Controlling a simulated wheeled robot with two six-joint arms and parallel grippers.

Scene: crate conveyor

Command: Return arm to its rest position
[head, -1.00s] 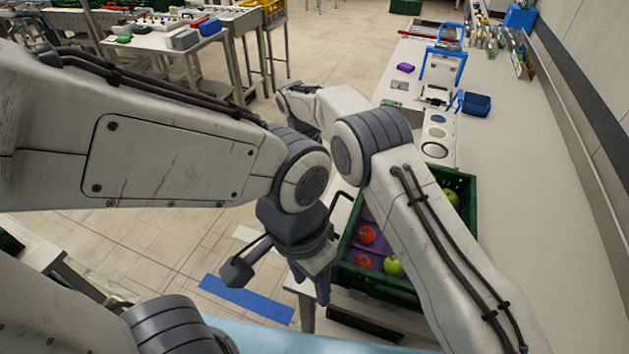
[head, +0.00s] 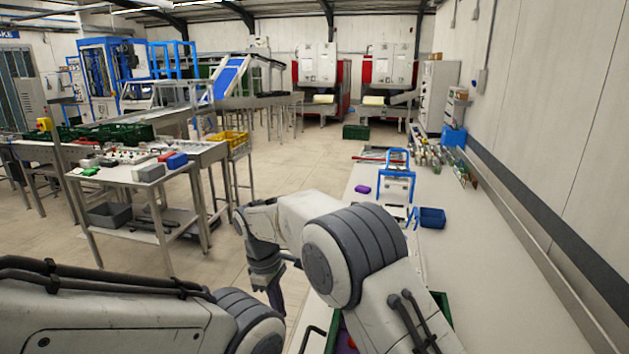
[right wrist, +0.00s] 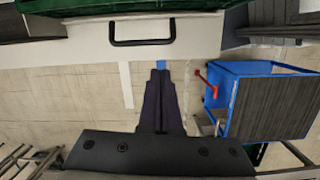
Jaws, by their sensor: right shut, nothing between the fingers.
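My right arm reaches in from the bottom right of the head view and bends at a large grey elbow. Its gripper (head: 275,298) hangs down left of the work table, over the floor. In the right wrist view the same gripper (right wrist: 160,82) has its dark fingers together, with nothing between them. My left arm shows along the bottom left of the head view, but its gripper is out of the picture.
A green crate (head: 442,308) on the long white table (head: 480,260) is mostly hidden behind my right arm. A blue cart (right wrist: 225,95) and a black handle (right wrist: 143,43) show near the right gripper.

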